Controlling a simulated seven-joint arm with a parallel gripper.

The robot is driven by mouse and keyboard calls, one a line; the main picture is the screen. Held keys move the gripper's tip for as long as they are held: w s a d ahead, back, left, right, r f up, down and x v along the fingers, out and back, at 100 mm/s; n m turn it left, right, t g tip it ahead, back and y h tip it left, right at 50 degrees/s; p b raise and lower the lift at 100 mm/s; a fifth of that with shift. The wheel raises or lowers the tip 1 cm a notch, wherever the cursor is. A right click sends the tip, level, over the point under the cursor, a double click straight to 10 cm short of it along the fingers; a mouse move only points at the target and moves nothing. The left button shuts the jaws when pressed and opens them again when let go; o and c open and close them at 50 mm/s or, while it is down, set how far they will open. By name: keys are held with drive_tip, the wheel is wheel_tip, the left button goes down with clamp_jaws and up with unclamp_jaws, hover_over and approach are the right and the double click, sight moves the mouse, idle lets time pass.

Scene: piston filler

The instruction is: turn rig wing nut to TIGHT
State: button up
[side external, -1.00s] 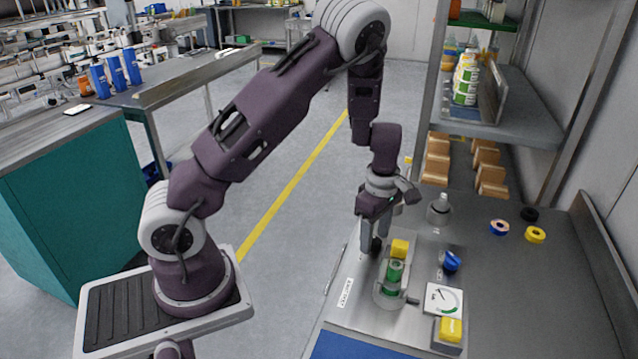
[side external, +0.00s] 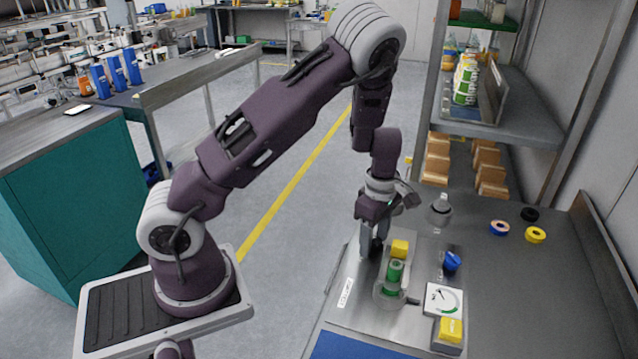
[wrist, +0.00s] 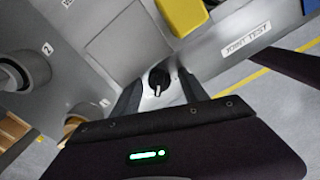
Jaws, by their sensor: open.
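A small dark knob (wrist: 158,78) with a pale bar on it, which looks like the rig wing nut, sits on the grey panel in the wrist view, near a "JOINT TEST" label (wrist: 246,38). My gripper (wrist: 160,86) is open, with one finger on either side of the knob; I cannot tell if a finger touches it. In the side view my gripper (side external: 375,250) points down at the left part of the rig plate, beside a yellow block (side external: 400,248). Its fingers largely hide the knob there. No TIGHT mark is readable.
A green cylinder (side external: 394,272) in a clear holder stands close to the gripper. A blue knob (side external: 452,261), a dial gauge (side external: 443,300) and a second yellow block (side external: 451,329) lie to the right. A shelf (side external: 500,120) rises behind. Tape rolls (side external: 535,235) lie far right.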

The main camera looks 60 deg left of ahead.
sight(375, 241)
drive_tip(key=n, duration=0.3)
drive_tip(key=shift+n, duration=0.7)
wheel_tip(375, 241, up, 8)
drive_tip(key=shift+d+f, duration=0.1)
drive_tip(key=shift+f, duration=0.1)
drive_tip(key=s+d+r+m+t+h, duration=0.1)
drive_tip(key=s+d+r+m+t, duration=0.1)
drive_tip(key=s+d+r+m, duration=0.3)
drive_tip(key=s+d+r+m+t+h, duration=0.1)
drive_tip(key=s+d+r+m, duration=0.4)
drive_tip(key=s+r+m, duration=0.8)
drive_tip(key=shift+s+r+m+t, duration=0.3)
drive_tip(key=shift+m+t, duration=0.1)
drive_tip(key=shift+m, duration=1.7)
drive_tip(key=shift+d, duration=0.1)
drive_tip(key=s+m+t+y, duration=0.1)
drive_tip(key=s+m, duration=0.1)
drive_tip(key=s+a+m+y, duration=0.1)
drive_tip(key=s+m, duration=0.1)
drive_tip(key=shift+s+a+r+m+t, duration=0.1)
drive_tip(key=shift+s+m+t, duration=0.05)
drive_tip(key=shift+m+t, duration=0.25)
